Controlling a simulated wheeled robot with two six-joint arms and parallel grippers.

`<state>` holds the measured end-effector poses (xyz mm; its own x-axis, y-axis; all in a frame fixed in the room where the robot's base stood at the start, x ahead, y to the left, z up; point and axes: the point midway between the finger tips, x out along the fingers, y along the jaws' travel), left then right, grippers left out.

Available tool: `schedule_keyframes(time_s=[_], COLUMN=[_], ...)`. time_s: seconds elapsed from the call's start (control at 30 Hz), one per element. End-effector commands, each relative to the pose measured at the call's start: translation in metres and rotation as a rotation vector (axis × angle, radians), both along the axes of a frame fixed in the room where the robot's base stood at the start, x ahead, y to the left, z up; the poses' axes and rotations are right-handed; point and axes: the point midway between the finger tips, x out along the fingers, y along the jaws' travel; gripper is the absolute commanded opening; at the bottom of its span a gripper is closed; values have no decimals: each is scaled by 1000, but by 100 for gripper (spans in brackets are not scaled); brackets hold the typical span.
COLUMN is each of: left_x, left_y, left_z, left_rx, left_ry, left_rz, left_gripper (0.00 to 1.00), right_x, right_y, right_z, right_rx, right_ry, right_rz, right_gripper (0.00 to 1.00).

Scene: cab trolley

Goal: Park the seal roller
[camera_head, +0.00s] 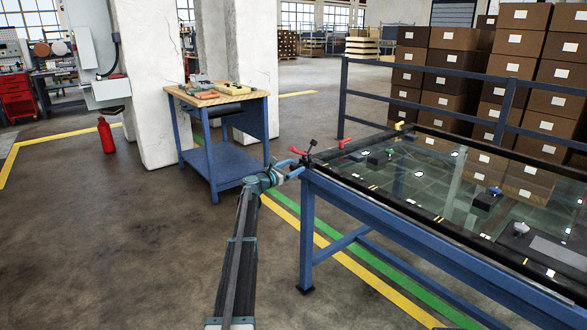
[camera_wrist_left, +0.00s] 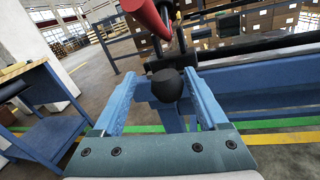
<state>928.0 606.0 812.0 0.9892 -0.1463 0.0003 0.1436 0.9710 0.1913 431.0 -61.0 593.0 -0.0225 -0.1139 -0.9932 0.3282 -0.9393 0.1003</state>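My left gripper (camera_head: 288,168) is at the near left corner of the blue trolley (camera_head: 405,228), its fingers pointing at that corner. In the left wrist view its two light blue fingers (camera_wrist_left: 160,76) stand apart. A black ball-shaped knob (camera_wrist_left: 167,85) shows between them; I cannot tell whether either finger touches it. A red handle (camera_wrist_left: 147,17) rises above the knob. In the head view a red handle (camera_head: 298,151) and a black knob (camera_head: 312,143) stand at the same corner. I cannot tell for sure which thing is the seal roller. My right gripper is out of view.
A glass pane (camera_head: 440,180) with a black edge lies on the trolley, with small items on it. A wooden-topped blue workbench (camera_head: 228,93) stands left. Boxes (camera_head: 450,70) are stacked behind.

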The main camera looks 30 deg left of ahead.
Motion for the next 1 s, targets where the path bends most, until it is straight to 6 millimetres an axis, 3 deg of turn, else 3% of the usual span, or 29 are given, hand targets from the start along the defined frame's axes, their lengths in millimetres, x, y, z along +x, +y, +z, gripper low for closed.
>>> schedule_keyframes(time_s=[0.27, 0.7, 1.0], left_x=[-7, -94, -131], left_y=[-2, 11, 18], left_z=[0, 0, 0], left_rx=[0, 0, 0], left_ry=[1, 0, 0], left_rz=[-3, 0, -1], left_gripper=[76, 76, 76], right_x=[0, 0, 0], right_y=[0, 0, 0], right_z=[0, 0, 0], right_rx=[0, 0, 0], right_ry=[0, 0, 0], right_rz=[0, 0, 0], right_gripper=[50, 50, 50])
